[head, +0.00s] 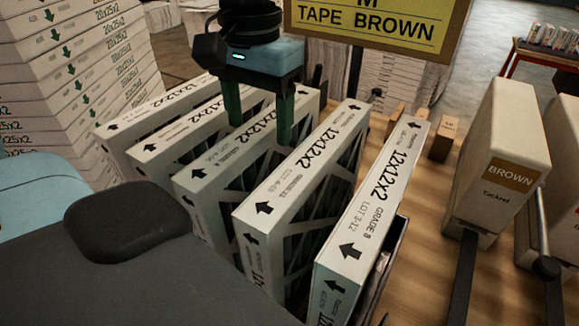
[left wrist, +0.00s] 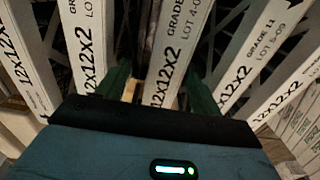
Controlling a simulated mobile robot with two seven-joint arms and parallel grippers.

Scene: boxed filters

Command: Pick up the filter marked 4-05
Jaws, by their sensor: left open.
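Several white-framed filters stand upright on edge in a row in the head view. The third from the left (head: 200,172) bears small lettering that seems to read LOT 4-05. In the left wrist view the middle filter (left wrist: 172,50) shows "LOT 4-0", its last digit cut off at the top edge. My left gripper (head: 259,130) is open above the row, its two green fingers on either side of this filter's top edge. The fingers also show in the left wrist view (left wrist: 160,85), one on each side. I cannot tell whether they touch it. My right gripper is not in view.
Two more stand on the left. A yellow TAPE BROWN sign (head: 370,28) is behind. A BROWN dispenser (head: 503,160) stands on the wooden surface at right.

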